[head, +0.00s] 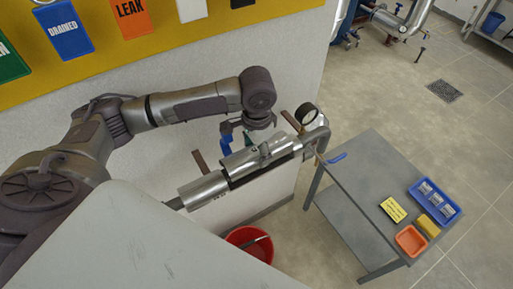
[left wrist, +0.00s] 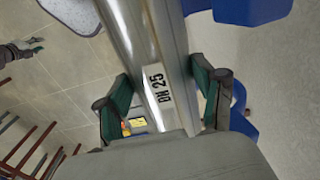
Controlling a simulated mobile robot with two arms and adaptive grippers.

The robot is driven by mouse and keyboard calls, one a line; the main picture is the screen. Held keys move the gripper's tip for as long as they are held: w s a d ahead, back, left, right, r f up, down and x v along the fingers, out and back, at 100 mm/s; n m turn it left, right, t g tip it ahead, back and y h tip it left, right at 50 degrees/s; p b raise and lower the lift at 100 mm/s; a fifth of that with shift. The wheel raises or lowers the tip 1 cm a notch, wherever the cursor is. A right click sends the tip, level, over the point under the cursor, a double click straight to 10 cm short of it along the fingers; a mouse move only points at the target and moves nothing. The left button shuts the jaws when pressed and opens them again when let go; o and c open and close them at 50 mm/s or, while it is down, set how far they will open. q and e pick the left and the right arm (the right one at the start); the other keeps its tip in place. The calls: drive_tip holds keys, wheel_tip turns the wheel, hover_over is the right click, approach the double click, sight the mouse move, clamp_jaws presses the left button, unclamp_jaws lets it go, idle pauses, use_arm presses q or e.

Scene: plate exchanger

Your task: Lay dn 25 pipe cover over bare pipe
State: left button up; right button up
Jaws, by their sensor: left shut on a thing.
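A silver half-round pipe cover (head: 262,157) lies lengthwise along the pipe run in the head view, with a dark gap along its lower edge. I cannot tell whether it rests on the pipe. My left gripper (head: 257,123) is right over it. In the left wrist view, the green fingers (left wrist: 165,103) stand on both sides of the cover (left wrist: 140,45), which bears a "DN 25" label. The gripper is shut on it. Silver cladding (head: 203,190) continues at lower left. Bare pipe under the cover is hidden. My right gripper (left wrist: 36,45) shows small at the left wrist view's left edge.
A gauge (head: 306,113) and blue handles (head: 226,143) stand close to the pipe. A grey table (head: 350,205) at right holds a blue tray (head: 453,213), an orange tray (head: 411,240) and a yellow note (head: 393,209). A red bucket (head: 238,236) stands below.

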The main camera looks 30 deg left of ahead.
use_arm(q)
drive_tip(key=shift+f, duration=1.4)
use_arm(e)
drive_tip(key=shift+w+r, duration=0.1)
drive_tip(key=shift+w, duration=0.55)
drive_tip(key=shift+a, duration=0.1)
use_arm(q)
drive_tip(key=shift+f+p, duration=0.35)
drive_tip(key=shift+f, duration=0.1)
use_arm(e)
drive_tip(key=shift+s+r, duration=0.15)
drive_tip(key=shift+r, duration=0.1)
use_arm(q)
drive_tip(key=o, duration=1.2)
drive_tip(key=shift+c, duration=0.2)
drive_tip(key=shift+r, duration=0.15)
wheel_tip(320, 180, up, 12)
drive_tip(key=shift+f, duration=0.15)
